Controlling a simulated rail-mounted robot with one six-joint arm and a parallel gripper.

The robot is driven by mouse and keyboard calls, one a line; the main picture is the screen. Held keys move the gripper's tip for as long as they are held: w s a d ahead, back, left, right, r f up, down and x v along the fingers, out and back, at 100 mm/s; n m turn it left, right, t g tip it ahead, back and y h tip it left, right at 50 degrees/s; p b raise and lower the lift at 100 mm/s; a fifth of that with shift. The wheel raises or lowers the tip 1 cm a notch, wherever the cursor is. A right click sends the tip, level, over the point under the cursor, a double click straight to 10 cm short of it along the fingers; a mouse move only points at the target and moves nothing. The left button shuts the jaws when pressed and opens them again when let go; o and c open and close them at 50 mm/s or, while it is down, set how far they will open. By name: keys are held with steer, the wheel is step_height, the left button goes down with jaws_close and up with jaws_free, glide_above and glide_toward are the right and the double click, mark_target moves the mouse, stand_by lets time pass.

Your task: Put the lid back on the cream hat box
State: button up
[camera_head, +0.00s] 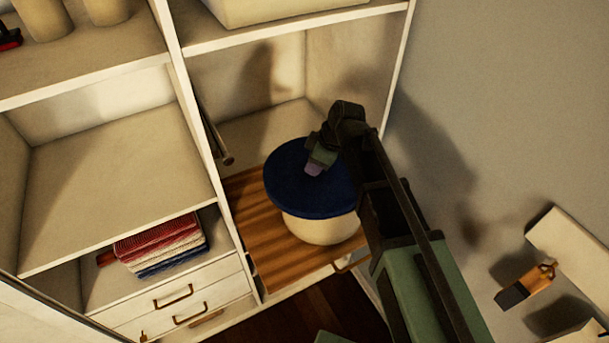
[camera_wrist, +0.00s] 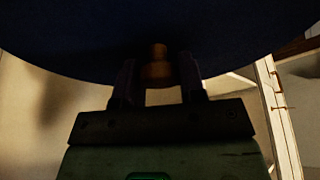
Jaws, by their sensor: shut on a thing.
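The cream hat box (camera_head: 322,229) stands upright on a wooden board in the right-hand cabinet bay. The round dark blue lid (camera_head: 300,190) is over its top and hides the opening. The lid reaches further left than the box, and I cannot tell whether it touches the rim. My gripper (camera_head: 318,163) is above the lid. In the wrist view, the lid (camera_wrist: 70,45) fills the top, and my gripper (camera_wrist: 158,80) has its fingers on either side of a small brown knob (camera_wrist: 158,63) on the lid. It is shut on this knob.
The wooden board (camera_head: 258,225) lies under the box, with bare room left of it. A cabinet divider (camera_head: 205,130) stands to the left. Folded striped cloths (camera_head: 162,245) lie on a lower left shelf above drawers (camera_head: 180,300). A wall (camera_head: 500,90) is on the right.

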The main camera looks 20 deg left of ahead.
steer(key=w, duration=0.1)
steer(key=w+d+r, duration=0.1)
steer(key=w, duration=0.1)
steer(key=w+p, duration=0.1)
steer(key=shift+w+d+r, duration=0.3)
steer(key=shift+w, duration=0.05)
step_height(320, 180, down, 6)
steer(key=b, duration=0.6)
steer(key=shift+f, duration=0.25)
steer(key=shift+f+b, duration=0.2)
steer(key=shift+b, duration=0.25)
stand_by(0.6)
steer(key=o, duration=1.1)
steer(key=shift+c, duration=0.2)
steer(key=shift+o, duration=0.4)
steer(key=o, duration=0.4)
steer(key=shift+r, duration=0.1)
